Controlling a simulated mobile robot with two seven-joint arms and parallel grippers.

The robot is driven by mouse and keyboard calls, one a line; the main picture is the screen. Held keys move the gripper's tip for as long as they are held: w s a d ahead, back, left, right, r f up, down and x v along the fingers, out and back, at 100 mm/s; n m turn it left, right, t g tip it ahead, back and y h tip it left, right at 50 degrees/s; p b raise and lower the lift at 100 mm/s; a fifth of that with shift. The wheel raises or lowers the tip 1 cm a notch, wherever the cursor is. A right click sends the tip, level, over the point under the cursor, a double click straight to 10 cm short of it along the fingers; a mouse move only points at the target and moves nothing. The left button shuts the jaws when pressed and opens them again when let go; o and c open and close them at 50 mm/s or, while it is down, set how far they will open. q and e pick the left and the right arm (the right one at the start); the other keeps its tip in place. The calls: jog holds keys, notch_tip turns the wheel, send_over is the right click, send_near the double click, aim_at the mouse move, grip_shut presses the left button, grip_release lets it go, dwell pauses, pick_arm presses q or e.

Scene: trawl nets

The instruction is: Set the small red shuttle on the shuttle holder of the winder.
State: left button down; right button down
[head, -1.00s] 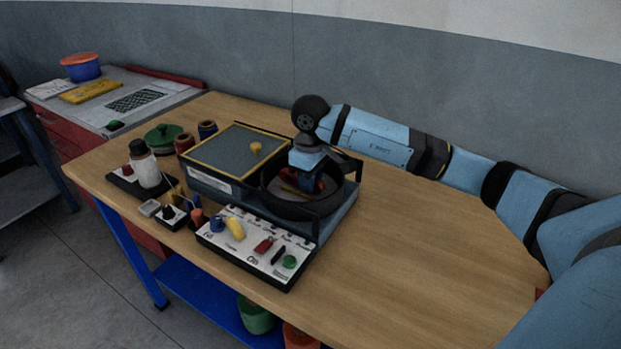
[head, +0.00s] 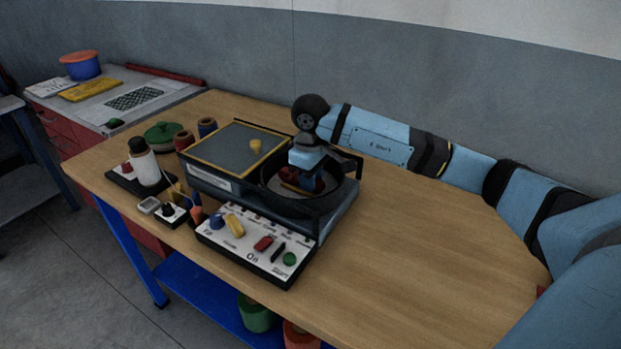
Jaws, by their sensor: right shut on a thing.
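My right gripper (head: 306,188) reaches down into the round black bowl of the winder (head: 325,207), fingers pointing down. It is shut on the small red shuttle (head: 318,185), which shows only in part beside the fingers, low inside the bowl. More red shows left of the fingers (head: 289,174), and an orange-brown piece lies below it. The shuttle holder cannot be made out behind the gripper and the bowl's rim. I cannot tell whether the shuttle touches it. My left gripper is not in view.
A grey-topped box with a yellow rim (head: 228,150) adjoins the bowl on the left. A white control panel (head: 240,250) with coloured knobs lies in front. Spools, a white bottle (head: 145,165) and a green lid stand at left. The wooden table (head: 420,245) is clear at right.

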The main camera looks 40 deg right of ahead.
jog(key=shift+f, duration=0.1)
jog(key=c, duration=0.9)
grip_release()
jog(key=shift+c, duration=0.2)
notch_tip(320, 180, up, 14)
jog(key=shift+p, duration=0.35)
